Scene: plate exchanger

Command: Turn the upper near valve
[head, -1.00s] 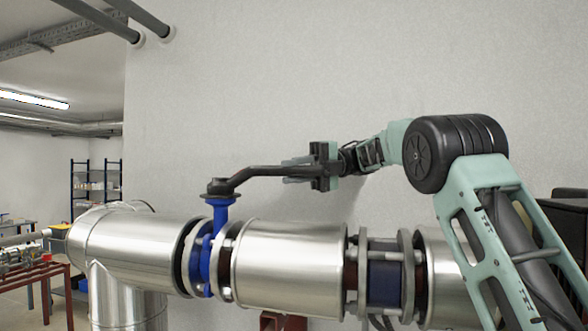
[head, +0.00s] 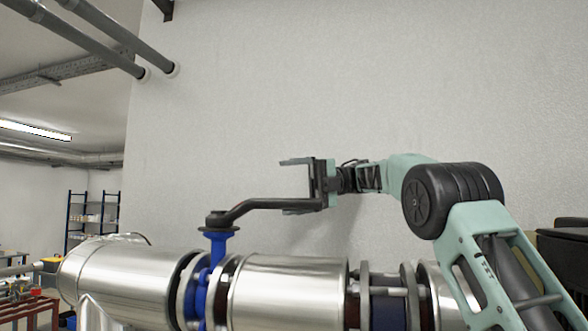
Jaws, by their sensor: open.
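The valve has a blue body (head: 218,250) with a round dark top (head: 216,219). It stands on the silver pipe line. Its black lever handle (head: 265,204) runs to the right from that top, roughly level. My gripper (head: 286,186) is open at the lever's right end, with its fingers pointing left. One finger is above the lever and the other shows just below or behind it. The lever's end overlaps the lower part of the gripper, so I cannot tell whether they touch.
The large silver pipe (head: 290,290) with flanges runs across the bottom. A pale wall (head: 380,80) stands behind. Grey pipes (head: 95,40) hang at the upper left. Shelves (head: 92,215) and a red bench (head: 30,310) are in the left background. Above the gripper it is clear.

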